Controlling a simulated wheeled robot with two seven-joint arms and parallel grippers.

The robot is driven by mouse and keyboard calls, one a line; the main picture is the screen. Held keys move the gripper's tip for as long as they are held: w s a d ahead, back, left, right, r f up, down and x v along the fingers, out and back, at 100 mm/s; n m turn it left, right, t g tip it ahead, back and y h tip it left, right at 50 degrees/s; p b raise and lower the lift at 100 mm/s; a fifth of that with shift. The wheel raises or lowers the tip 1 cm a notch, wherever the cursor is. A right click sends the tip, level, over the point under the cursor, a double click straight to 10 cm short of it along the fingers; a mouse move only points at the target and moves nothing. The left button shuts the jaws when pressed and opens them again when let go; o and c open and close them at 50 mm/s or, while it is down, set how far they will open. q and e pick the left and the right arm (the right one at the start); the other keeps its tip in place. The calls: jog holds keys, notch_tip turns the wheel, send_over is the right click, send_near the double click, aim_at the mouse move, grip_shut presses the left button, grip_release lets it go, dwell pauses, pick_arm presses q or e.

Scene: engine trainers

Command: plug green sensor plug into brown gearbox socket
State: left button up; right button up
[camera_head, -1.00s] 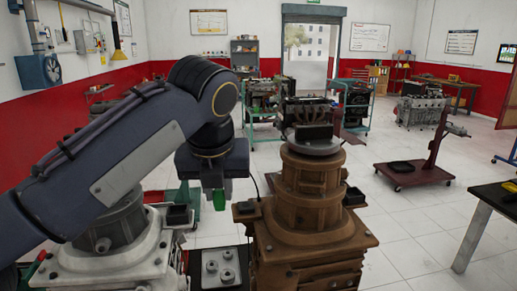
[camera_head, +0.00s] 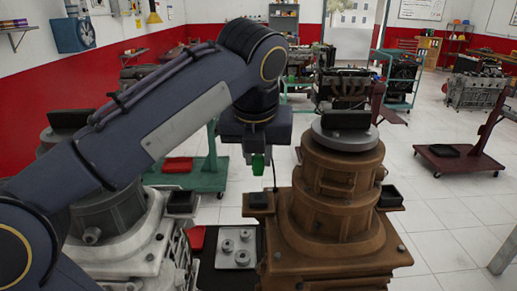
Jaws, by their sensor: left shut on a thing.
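My left gripper (camera_head: 257,148) comes down from the dark blue arm and is shut on the green sensor plug (camera_head: 258,166), which hangs below the jaws. The brown gearbox (camera_head: 340,200) stands at centre right with a grey disc and black block on top. A small black box (camera_head: 258,200) sits on its left bracket, and another black box (camera_head: 390,196) on its right side. I cannot tell for sure which is the socket. In the picture the plug is straight above the left box, with a gap between them. A thin dark cable shows beside the plug. My right gripper is not in view.
A pale gearbox (camera_head: 118,255) stands at the left, partly behind my left arm, with its own black box (camera_head: 182,203). A grey plate with round knobs (camera_head: 236,248) lies between the gearboxes. A green cart (camera_head: 208,177) stands behind.

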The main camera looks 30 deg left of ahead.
aim_at(258, 172)
pick_arm(q)
jog(key=shift+f, duration=0.45)
notch_tip(258, 172, down, 2)
jog(key=shift+f+b, duration=0.1)
jog(key=shift+b, duration=0.4)
jog(key=shift+f+b, duration=0.85)
jog(key=shift+f, duration=0.05)
jog(key=shift+p, duration=0.85)
dwell(0.7)
jog(key=shift+f+b, duration=0.4)
jog(key=shift+f, duration=0.2)
jog(key=o, duration=1)
jog(key=v, duration=0.7)
jog(key=shift+r, duration=0.4)
